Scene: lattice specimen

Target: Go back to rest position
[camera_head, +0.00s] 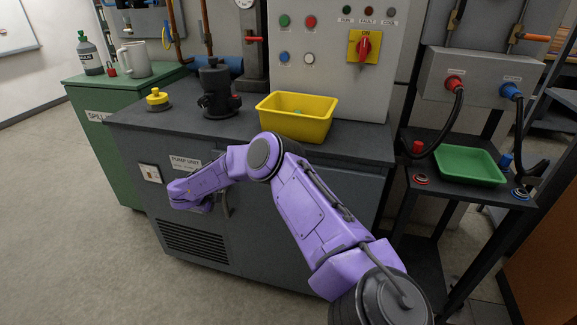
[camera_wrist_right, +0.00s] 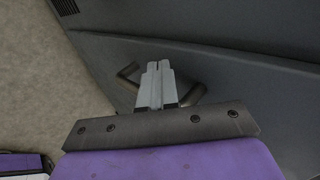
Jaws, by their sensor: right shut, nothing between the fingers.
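My right arm comes in from the lower right of the head view, bends at a raised elbow, and its forearm reaches left in front of the grey cabinet (camera_head: 285,235). Its fingers are hard to make out there. In the right wrist view my right gripper (camera_wrist_right: 158,68) is shut and empty, with its two pale fingers together. A bar-shaped cabinet handle (camera_wrist_right: 128,73) shows behind the fingers, on both sides of them. I cannot tell whether they touch it. My left gripper is in neither view.
On the cabinet top stand a yellow bin (camera_head: 297,127), a black pump-like part (camera_head: 217,95) and a yellow-topped knob (camera_head: 157,100). A green tray (camera_head: 468,165) lies on the dark stand at right, near hanging cables. Floor (camera_head: 70,220) at left is clear.

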